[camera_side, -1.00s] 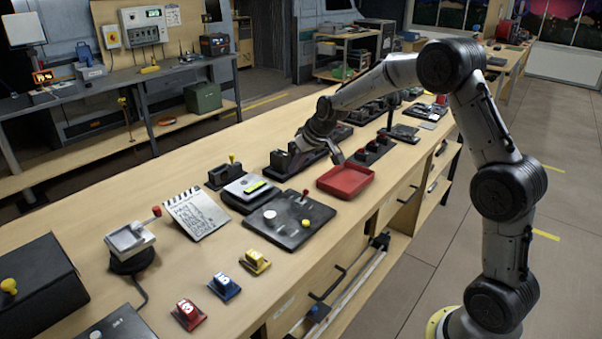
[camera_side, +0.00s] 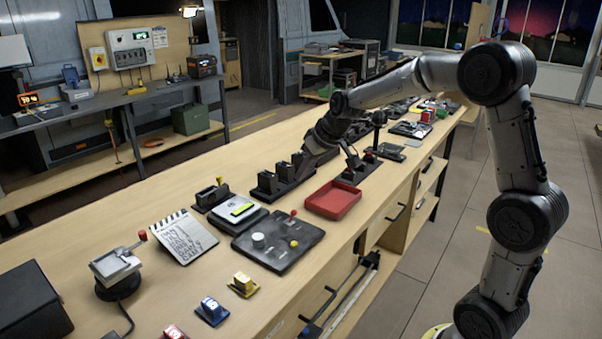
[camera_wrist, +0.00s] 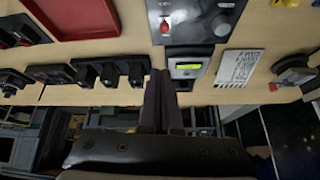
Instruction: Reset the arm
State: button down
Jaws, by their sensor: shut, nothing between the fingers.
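My gripper (camera_wrist: 160,98) shows in the wrist view with its two dark fingers together and nothing visible between them. It hangs over the bench, with the fingertips seen near a small device with a lit display (camera_wrist: 188,67) and a row of black blocks (camera_wrist: 108,72). In the side view my arm reaches in from the right, bent high, and its hand slopes down near the black blocks (camera_side: 268,183), behind the red tray (camera_side: 332,200). The fingertips are hard to pick out there. I cannot tell the exact height above the bench.
The wooden bench (camera_side: 150,212) carries a black panel (camera_side: 275,255), a notepad (camera_side: 183,238), a crank device (camera_side: 117,265), and blue (camera_side: 212,311) and yellow (camera_side: 243,284) blocks. The wrist view also shows the red tray (camera_wrist: 85,22). Open floor lies right of the bench.

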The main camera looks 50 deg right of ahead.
jog(key=s+a+r+n+t, duration=0.2)
jog(key=s+a+r, duration=0.8)
jog(key=s+r, duration=0.1)
jog(key=s+a+f+g, duration=0.1)
jog(key=s+f, duration=0.3)
jog(key=s, duration=0.5)
jog(key=s+a+f+g, duration=0.1)
jog(key=s+f, duration=0.4)
jog(key=s, duration=0.5)
jog(key=shift+a+g+y, duration=0.3)
jog(key=shift+a+g, duration=0.1)
jog(key=shift+a, duration=0.05)
